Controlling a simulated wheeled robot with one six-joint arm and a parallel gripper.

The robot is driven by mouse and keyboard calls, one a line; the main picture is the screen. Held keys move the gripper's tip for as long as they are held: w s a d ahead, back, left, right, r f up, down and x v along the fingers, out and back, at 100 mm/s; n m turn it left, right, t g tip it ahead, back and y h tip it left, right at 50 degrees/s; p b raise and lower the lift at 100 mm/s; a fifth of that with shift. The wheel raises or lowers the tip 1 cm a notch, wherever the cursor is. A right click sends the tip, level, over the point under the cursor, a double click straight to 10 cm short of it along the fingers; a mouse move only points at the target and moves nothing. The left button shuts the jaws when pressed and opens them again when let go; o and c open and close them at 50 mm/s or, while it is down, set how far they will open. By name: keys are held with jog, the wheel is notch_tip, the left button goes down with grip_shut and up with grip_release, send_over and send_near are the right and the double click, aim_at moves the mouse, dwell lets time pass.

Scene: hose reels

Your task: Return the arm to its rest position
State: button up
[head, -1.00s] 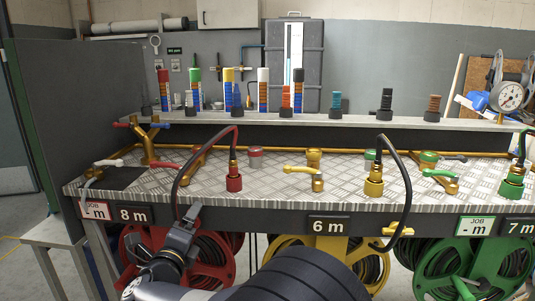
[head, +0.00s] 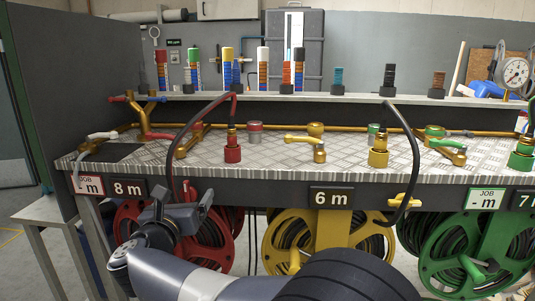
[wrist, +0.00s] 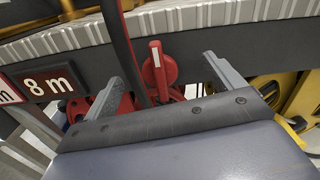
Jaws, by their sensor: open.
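My arm (head: 185,277) reaches in from the bottom of the head view, below the bench front. My gripper (head: 174,189) is in front of the bench edge, between the 8 m and 6 m labels, near the red reel (head: 217,236). In the wrist view my gripper (wrist: 157,68) has its two fingers wide apart, with nothing clasped. A black hose (wrist: 120,40) and a red part (wrist: 157,68) show between and beyond the fingers. In the head view the black hose (head: 178,150) arches from the red fitting (head: 232,149) down over the bench edge, just behind the gripper.
The metal bench (head: 280,177) carries brass valves and a yellow fitting (head: 378,152). A yellow reel (head: 318,228) and a green reel (head: 480,225) hang below. A grey panel (head: 75,75) stands at left. A shelf (head: 330,97) holds coloured stacks.

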jog(key=shift+f+m+b, duration=0.1)
jog(key=shift+m+b, duration=0.2)
jog(key=shift+m, duration=0.6)
jog(key=shift+s+a, duration=0.1)
jog(key=shift+s, duration=0.45)
jog(key=shift+s+p, duration=0.35)
jog(key=shift+s, duration=0.35)
